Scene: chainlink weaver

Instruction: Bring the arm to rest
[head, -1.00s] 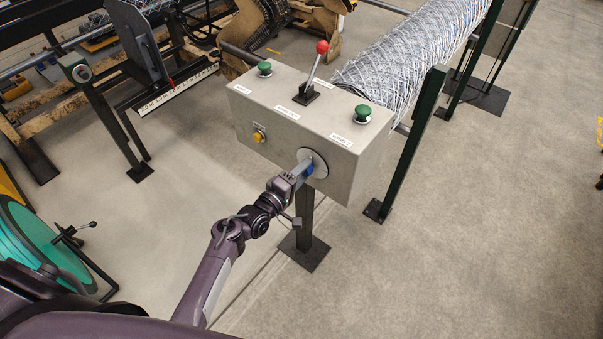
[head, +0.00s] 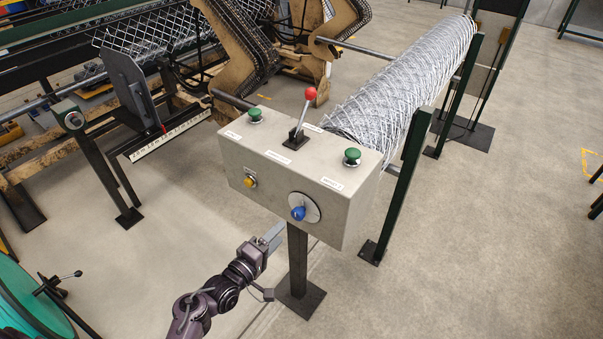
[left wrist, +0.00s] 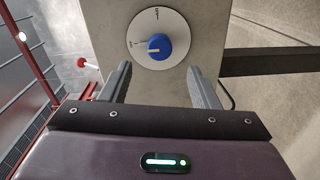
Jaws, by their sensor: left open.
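My left gripper (head: 272,237) is below and to the left of the control box's blue knob (head: 298,213), apart from it. In the left wrist view, the two grey fingers of my left gripper (left wrist: 160,85) stand wide apart with nothing between them. The blue knob (left wrist: 159,47) sits on a white round dial beyond the fingertips. My left arm (head: 225,290) reaches in from the bottom of the head view. My right gripper does not show.
The grey control box (head: 270,179) stands on a dark post, with a red-tipped lever (head: 305,110), green buttons and a yellow button. A wire mesh roll (head: 415,80) lies behind it. A green reel (head: 30,305) is at lower left. Open floor lies at the right.

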